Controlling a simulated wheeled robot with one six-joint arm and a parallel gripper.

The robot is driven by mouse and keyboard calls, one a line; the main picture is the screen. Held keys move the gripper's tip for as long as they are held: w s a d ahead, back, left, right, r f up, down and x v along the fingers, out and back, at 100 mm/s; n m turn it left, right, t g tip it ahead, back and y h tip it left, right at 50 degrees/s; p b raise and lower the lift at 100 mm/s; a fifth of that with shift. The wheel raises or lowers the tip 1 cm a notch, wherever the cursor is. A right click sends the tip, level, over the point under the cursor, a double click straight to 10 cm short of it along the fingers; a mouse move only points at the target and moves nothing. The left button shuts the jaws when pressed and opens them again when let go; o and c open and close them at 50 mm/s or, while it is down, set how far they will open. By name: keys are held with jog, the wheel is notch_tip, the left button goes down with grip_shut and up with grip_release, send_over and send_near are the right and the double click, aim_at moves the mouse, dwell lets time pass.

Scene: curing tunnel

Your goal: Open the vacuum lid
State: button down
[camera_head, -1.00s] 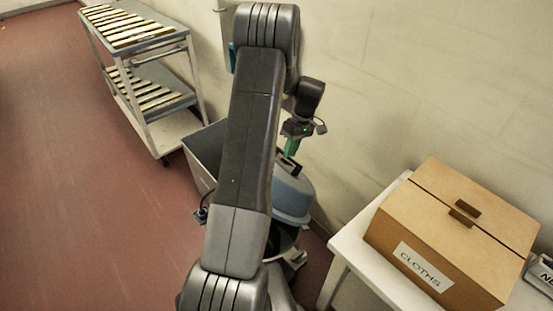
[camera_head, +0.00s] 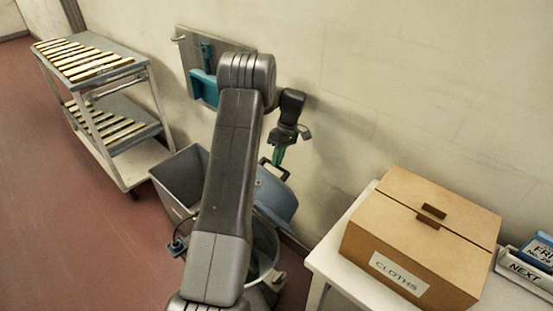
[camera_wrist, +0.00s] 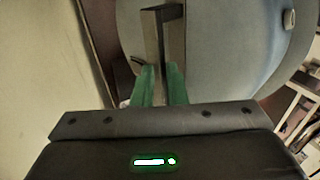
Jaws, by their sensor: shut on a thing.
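The vacuum lid (camera_head: 276,196) is blue-grey and stands tilted up on the vacuum's grey drum (camera_head: 267,240), so the opening shows partly. My gripper (camera_head: 277,160) has green fingers and is shut on the lid's dark handle (camera_head: 265,171). In the wrist view, the handle (camera_wrist: 164,38) runs between the two green fingertips, and the lid (camera_wrist: 230,45) fills much of the picture behind it. My arm hides the left part of the vacuum in the head view.
A grey bin (camera_head: 178,181) stands left of the vacuum. A white table (camera_head: 337,264) with a cardboard box (camera_head: 420,235) marked CLOTHS stands close on the right. A slatted cart (camera_head: 105,115) is at the left, with open red floor (camera_head: 80,240) before it. The wall is close behind.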

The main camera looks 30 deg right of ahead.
jog(key=shift+x, duration=1.15)
jog(key=c, duration=1.5)
grip_release()
jog(key=shift+s+f, duration=0.1)
jog(key=shift+s, duration=0.05)
jog(key=shift+o, duration=1.1)
jog(key=shift+w+d+f, duration=0.15)
jog(key=shift+w+f, duration=0.05)
jog(key=shift+w, duration=0.05)
notch_tip(320, 180, up, 11)
jog(key=shift+f, duration=0.15)
notch_tip(320, 180, down, 10)
jog(key=shift+r, duration=0.1)
jog(key=shift+s+a+r, duration=0.15)
jog(key=shift+s+a, duration=0.05)
jog(key=shift+a, duration=0.15)
